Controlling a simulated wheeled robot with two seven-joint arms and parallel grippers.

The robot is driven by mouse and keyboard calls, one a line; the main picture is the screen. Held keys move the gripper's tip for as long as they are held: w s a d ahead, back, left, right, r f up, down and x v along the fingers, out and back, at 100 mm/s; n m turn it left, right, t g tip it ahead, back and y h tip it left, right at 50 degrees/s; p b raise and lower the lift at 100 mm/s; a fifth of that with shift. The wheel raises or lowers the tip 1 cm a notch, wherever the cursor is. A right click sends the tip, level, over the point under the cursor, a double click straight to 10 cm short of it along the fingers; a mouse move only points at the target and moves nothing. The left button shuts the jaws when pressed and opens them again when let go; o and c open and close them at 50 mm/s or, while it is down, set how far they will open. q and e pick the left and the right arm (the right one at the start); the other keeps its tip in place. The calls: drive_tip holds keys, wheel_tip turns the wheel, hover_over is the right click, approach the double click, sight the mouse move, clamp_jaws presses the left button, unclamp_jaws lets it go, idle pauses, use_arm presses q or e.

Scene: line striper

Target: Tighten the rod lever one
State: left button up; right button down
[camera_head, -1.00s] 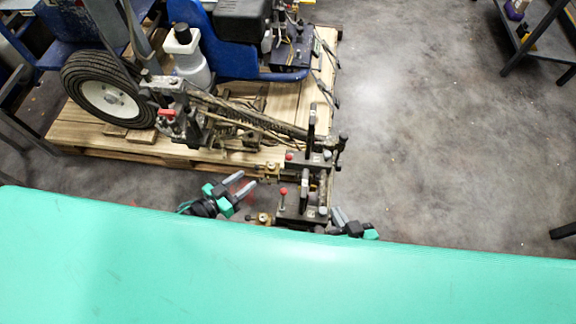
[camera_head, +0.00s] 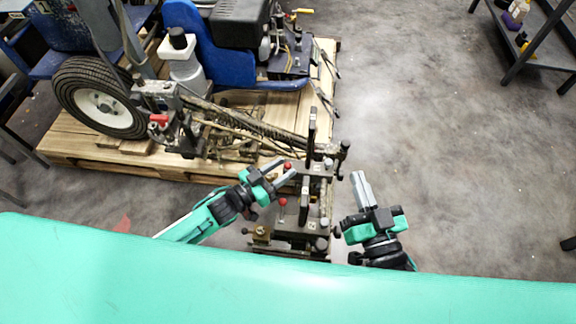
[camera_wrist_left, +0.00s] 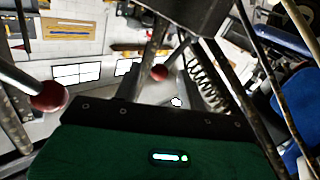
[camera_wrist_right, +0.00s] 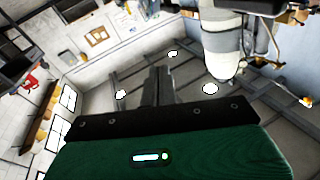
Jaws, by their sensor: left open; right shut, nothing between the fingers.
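Two levers with red ball knobs stand on the dark striper carriage (camera_head: 304,205). The far red knob (camera_head: 288,165) is by the fingertips of my left gripper (camera_head: 282,170), which is open. In the left wrist view, that red knob (camera_wrist_left: 159,72) appears between the two fingers; I cannot tell whether they touch it. The near red knob (camera_head: 283,201) stands on a thin rod below the left gripper, and a larger red knob (camera_wrist_left: 48,97) shows at the left of the wrist view. My right gripper (camera_head: 357,174) is shut and empty, right of the carriage. I cannot tell which lever is number one.
The striper stands on a wooden pallet (camera_head: 110,155), with its tyre (camera_head: 75,93) at left and a long spring arm reaching the carriage. A green surface (camera_head: 290,285) fills the foreground. Floor (camera_head: 430,160) to the right is clear. A dark shelf (camera_head: 535,62) stands at upper right.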

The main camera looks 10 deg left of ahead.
use_arm(q)
drive_tip(key=shift+x, duration=1.3)
use_arm(e)
drive_tip(key=shift+w+d+r+t, duration=0.15)
drive_tip(key=shift+r+t, duration=0.2)
drive_tip(key=shift+r, duration=0.25)
drive_tip(key=shift+w+d+r+t, duration=0.15)
drive_tip(key=shift+r+t, duration=0.2)
drive_tip(key=shift+r, duration=0.2)
use_arm(q)
clamp_jaws()
use_arm(e)
drive_tip(key=shift+f, duration=0.1)
